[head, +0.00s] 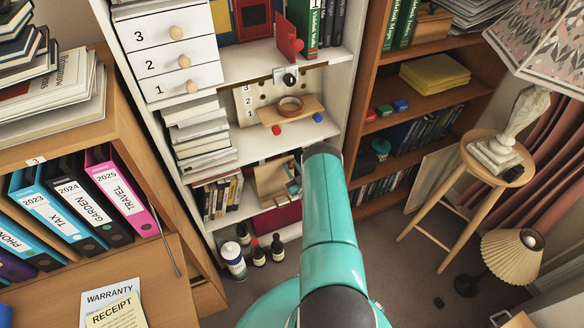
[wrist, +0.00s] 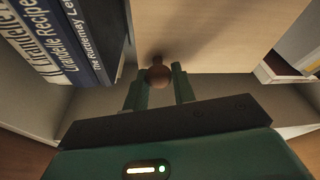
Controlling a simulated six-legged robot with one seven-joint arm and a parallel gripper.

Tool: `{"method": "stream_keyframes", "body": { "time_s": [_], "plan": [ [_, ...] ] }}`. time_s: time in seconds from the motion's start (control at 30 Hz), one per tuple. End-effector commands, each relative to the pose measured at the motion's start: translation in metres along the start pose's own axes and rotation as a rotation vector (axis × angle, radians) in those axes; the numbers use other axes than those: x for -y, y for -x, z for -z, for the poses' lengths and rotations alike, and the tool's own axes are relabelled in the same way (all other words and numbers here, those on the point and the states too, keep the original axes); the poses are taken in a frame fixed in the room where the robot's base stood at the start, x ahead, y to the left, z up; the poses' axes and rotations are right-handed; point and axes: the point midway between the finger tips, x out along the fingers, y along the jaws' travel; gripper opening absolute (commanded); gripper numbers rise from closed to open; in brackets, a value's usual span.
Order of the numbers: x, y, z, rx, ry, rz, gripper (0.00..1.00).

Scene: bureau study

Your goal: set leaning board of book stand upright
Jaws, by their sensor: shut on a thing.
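The light wooden board (head: 270,179) of the book stand is on a lower shelf of the white bookcase, right of a row of books. It fills the upper middle of the wrist view (wrist: 225,35), with a round brown knob (wrist: 158,74) on its face. My gripper (wrist: 160,76) is shut on this knob, a finger on each side. In the head view my gripper (head: 293,186) is small and partly hidden by my teal arm. The board appears tilted; its exact angle and the stand's base are hard to make out.
Dark-spined books (wrist: 65,45) stand close left of the board. A pale box-like thing (wrist: 285,72) is at its right. Above is a shelf with a wooden ledge (head: 290,110) and bowl. Bottles (head: 257,252) stand on the floor below. A stool (head: 497,170) is at right.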

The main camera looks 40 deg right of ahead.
Motion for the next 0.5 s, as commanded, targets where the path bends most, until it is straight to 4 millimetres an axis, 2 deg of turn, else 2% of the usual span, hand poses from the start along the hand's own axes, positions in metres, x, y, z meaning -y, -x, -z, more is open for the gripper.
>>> {"method": "stream_keyframes", "body": {
  "time_s": [0.47,0.5],
  "plan": [
    [0.0004,0.0009,-0.0032,-0.028,0.002,-0.009,0.00],
    [0.0004,0.0011,-0.0032,-0.028,0.002,-0.009,0.28]
  ]
}}
